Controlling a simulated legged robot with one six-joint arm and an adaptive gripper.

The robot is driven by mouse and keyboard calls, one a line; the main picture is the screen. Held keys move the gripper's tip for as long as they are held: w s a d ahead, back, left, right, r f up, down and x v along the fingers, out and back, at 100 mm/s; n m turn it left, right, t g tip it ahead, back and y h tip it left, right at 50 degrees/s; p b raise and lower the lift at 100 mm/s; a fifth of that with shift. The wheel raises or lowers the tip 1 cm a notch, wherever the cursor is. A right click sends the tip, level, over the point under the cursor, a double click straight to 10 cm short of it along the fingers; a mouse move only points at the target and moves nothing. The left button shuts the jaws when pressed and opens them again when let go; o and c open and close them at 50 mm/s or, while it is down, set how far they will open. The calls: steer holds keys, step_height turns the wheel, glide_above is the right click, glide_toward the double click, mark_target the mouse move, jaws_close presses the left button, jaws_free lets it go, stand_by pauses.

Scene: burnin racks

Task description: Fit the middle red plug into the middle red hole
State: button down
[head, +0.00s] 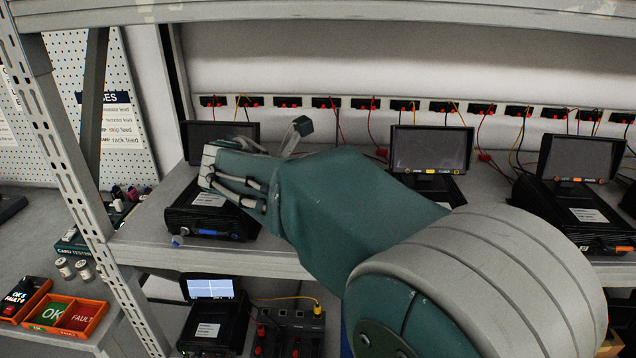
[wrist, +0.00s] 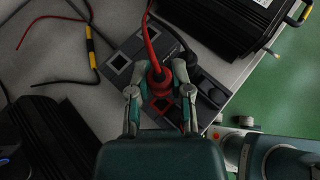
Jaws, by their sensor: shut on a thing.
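A red plug (wrist: 160,76) on a thick red cable shows in the wrist view. My gripper (wrist: 160,92) is shut on it, one grey finger on each side. The plug is over a dark grey panel (wrist: 128,45) with square-framed sockets. A red-edged square (wrist: 160,107) shows on the panel just below the plug in the picture. I cannot tell which red hole it is, or whether the plug tip touches the panel. In the head view my arm reaches over the upper shelf; the plug and panel holes are not visible there.
A black cable (wrist: 182,38) ends right beside the red plug. Black finned units stand at the lower left (wrist: 50,140) and upper right (wrist: 225,18) of the wrist view. The shelf edge and green floor (wrist: 285,95) are at right. Loose red and black cables lie at upper left.

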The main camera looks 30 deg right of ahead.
steer(key=shift+a, duration=0.2)
steer(key=shift+a+f, duration=0.1)
steer(key=shift+a, duration=0.2)
steer(key=shift+a, duration=0.1)
steer(key=shift+f, duration=0.15)
stand_by(0.6)
steer(key=shift+f, duration=1.35)
stand_by(1.9)
steer(key=shift+c, duration=2.3)
jaws_free()
